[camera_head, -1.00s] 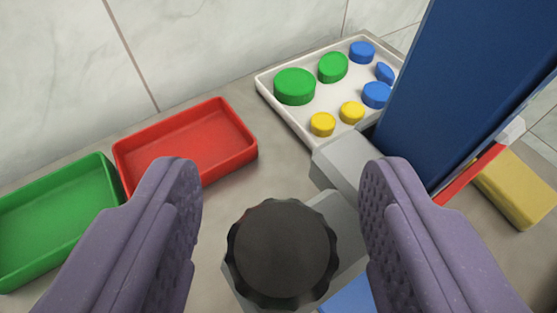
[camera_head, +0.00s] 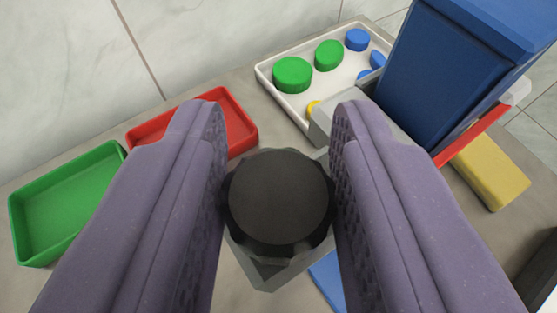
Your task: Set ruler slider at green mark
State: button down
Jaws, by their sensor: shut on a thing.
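A black ridged knob (camera_head: 279,200) is in the middle of the view, on a grey block (camera_head: 262,272). My gripper (camera_head: 279,195) is shut on this knob, with one purple finger against its left side and one against its right. A tall blue body (camera_head: 455,65) stands to the right, with a grey part (camera_head: 335,115) beside its lower left. A red strip (camera_head: 475,135) runs at its base. No ruler scale or green mark can be made out; the fingers cover much of the area around the knob.
A white tray (camera_head: 300,123) at the back holds green, blue and yellow caps. A red tray (camera_head: 243,147) and a green tray (camera_head: 20,228) lie to the left. A yellow block (camera_head: 490,172) is at the right. A tiled wall stands behind.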

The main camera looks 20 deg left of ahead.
jog(key=shift+r, duration=0.1)
jog(key=c, duration=0.8)
grip_release()
jog(key=p+v, duration=0.1)
jog(key=v, duration=0.6)
jog(key=shift+s+p, duration=0.35)
jog(key=shift+p, duration=0.05)
jog(key=shift+r, duration=0.1)
